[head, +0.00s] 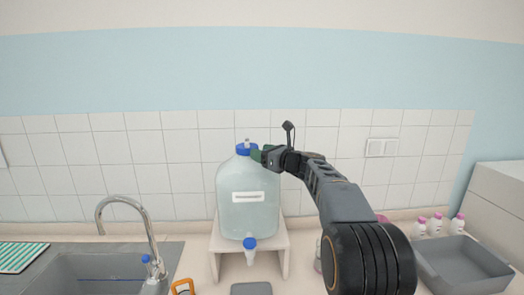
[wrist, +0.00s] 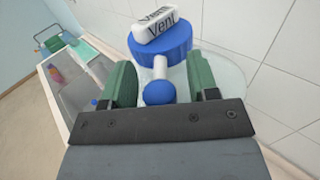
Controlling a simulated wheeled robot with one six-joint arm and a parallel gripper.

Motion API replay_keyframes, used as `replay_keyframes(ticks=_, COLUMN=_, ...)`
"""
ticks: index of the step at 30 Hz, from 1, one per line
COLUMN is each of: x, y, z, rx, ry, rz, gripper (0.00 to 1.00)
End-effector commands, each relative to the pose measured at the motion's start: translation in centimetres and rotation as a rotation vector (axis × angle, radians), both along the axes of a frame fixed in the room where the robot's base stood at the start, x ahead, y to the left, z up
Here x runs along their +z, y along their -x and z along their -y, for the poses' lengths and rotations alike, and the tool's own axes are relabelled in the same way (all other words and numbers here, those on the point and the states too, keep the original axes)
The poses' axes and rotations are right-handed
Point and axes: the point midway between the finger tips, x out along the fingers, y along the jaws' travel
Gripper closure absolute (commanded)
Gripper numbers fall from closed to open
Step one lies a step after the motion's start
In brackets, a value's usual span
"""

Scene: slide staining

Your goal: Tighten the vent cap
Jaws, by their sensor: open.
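A clear carboy (head: 248,207) of pale liquid stands upright on a small stand, with a blue vent cap (head: 243,149) on top. In the wrist view the blue cap (wrist: 161,52) carries a white block marked "Vent" (wrist: 156,20). A short white stem (wrist: 160,67) with a round blue knob (wrist: 159,92) shows between the cap and my gripper's base. My gripper (wrist: 161,75) is open, its green fingers on either side of the stem and knob with gaps. In the head view my gripper (head: 258,155) is at the cap's right side; contact cannot be told.
The pale stand (head: 214,243) holds the carboy, with a blue-topped spigot (head: 250,243) at its front. A sink with a curved faucet (head: 125,203) is at left. A grey tray (head: 465,265) and several pink-capped bottles (head: 437,224) are at right. The tiled wall (head: 180,150) is close behind.

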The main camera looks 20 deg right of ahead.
Motion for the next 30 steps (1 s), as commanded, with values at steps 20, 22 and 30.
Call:
replay_keyframes(ticks=20, x=0.0, y=-0.22, z=-0.18, rx=0.0, ry=0.0, rz=0.0, gripper=0.76)
replay_keyframes(ticks=22, x=0.0, y=-0.22, z=-0.18, rx=0.0, ry=0.0, rz=0.0, gripper=0.83)
replay_keyframes(ticks=30, x=0.0, y=-0.21, z=-0.17, rx=0.0, ry=0.0, rz=0.0, gripper=1.0)
